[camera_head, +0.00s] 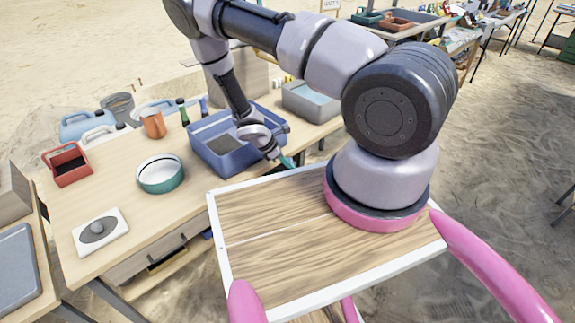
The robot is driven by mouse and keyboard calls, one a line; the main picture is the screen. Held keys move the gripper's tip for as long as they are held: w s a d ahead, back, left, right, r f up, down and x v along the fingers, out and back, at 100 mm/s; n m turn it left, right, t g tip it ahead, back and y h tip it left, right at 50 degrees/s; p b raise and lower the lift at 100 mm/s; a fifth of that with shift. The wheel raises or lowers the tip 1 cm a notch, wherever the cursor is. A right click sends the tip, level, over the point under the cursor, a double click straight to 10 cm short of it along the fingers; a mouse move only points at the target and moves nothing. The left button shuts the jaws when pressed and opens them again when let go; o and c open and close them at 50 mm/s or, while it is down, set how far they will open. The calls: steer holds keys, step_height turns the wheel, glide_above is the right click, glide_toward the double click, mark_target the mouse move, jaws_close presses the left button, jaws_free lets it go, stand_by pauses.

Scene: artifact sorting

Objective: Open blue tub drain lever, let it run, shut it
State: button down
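The blue tub (222,159) stands on the wooden table toward its right edge, with dark grey contents inside. My gripper (277,156) reaches down over the tub's front right corner, at the tub's outer side. A small teal piece (287,161) shows right at my fingertips; it may be the drain lever, but it is too small to be sure. I cannot tell whether my fingers touch it or are closed on it. My wrist hides part of the tub's right side and rim.
A grey bin (311,114) stands right of the tub.

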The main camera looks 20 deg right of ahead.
steer(key=shift+s+d, duration=0.25)
steer(key=shift+d, duration=0.35)
steer(key=shift+a, duration=0.1)
steer(key=s+a+v, duration=0.1)
steer(key=v, duration=1.4)
step_height(320, 180, up, 28)
steer(key=d+m+t+y, duration=0.2)
steer(key=m+y, duration=0.3)
steer(key=m, duration=0.6)
steer(key=s+d+r+m+t+y, duration=0.1)
steer(key=s+r+m+t+y, duration=0.1)
steer(key=s+r+m, duration=0.3)
steer(key=s+d+r+m+t+y, duration=0.1)
steer(key=s+r+m+t+y, duration=0.1)
steer(key=s+r, duration=1.1)
step_height(320, 180, up, 4)
steer(key=m+t, duration=0.1)
steer(key=m, duration=0.1)
steer(key=shift+m+t, duration=0.4)
